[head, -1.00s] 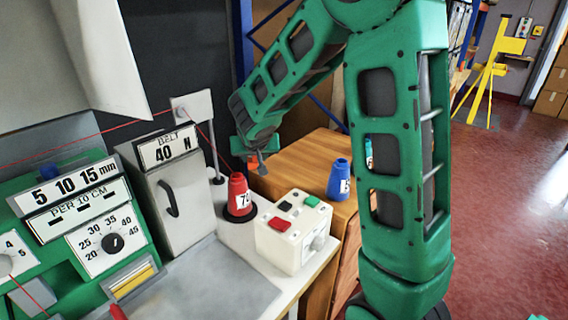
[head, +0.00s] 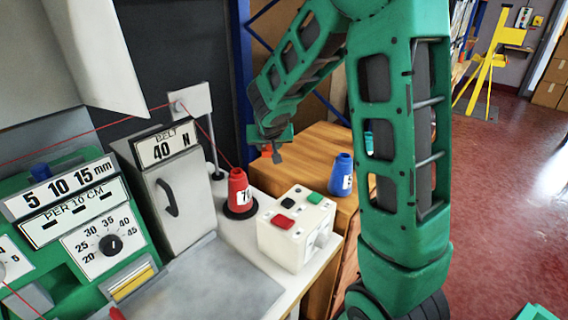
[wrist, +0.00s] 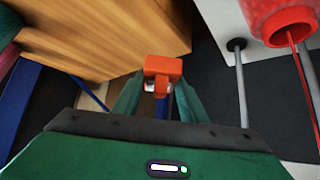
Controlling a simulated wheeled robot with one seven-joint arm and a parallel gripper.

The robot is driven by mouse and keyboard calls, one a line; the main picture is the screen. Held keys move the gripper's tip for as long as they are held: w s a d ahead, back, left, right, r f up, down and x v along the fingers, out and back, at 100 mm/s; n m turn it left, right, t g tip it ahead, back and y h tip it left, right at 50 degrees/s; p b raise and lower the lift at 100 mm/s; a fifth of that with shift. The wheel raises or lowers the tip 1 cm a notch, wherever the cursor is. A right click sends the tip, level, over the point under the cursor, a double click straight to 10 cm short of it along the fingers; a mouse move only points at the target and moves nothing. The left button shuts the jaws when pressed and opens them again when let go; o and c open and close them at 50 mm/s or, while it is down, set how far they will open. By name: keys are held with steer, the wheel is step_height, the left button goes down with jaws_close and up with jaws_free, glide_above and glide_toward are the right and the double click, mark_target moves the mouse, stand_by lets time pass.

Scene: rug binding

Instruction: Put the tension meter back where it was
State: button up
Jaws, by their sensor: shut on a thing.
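My gripper (wrist: 158,92) is shut on a small orange device with a pale metal part, which looks like the tension meter (wrist: 163,66). In the head view my gripper (head: 275,150) is behind the red cone of thread, over the gap beside the wooden cabinet. Only a bit of the orange tension meter (head: 267,151) shows there. In the wrist view the meter is in the air between the fingertips, with the cabinet side and dark floor beyond. I cannot make out an empty holder for it.
The red cone (head: 239,192) stands on the machine table beside a thin post with a white plate (head: 190,101). A white button box (head: 296,232) is in front. A blue cone (head: 341,176) stands on the wooden cabinet (head: 312,146). A red thread runs to the post.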

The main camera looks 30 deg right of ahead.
steer(key=w+d+f, duration=0.1)
steer(key=d+f, duration=0.1)
steer(key=d, duration=0.1)
steer(key=w+d+f, duration=0.1)
steer(key=d+f, duration=0.1)
steer(key=d, duration=0.1)
steer(key=w+d+f, duration=0.1)
steer(key=d+f, duration=0.1)
steer(key=d, duration=0.1)
steer(key=shift+w+d+f, duration=0.1)
steer(key=shift+w+d, duration=0.05)
steer(key=shift+d, duration=0.05)
steer(key=shift+f, duration=1.95)
steer(key=o, duration=1.2)
steer(key=shift+f, duration=0.1)
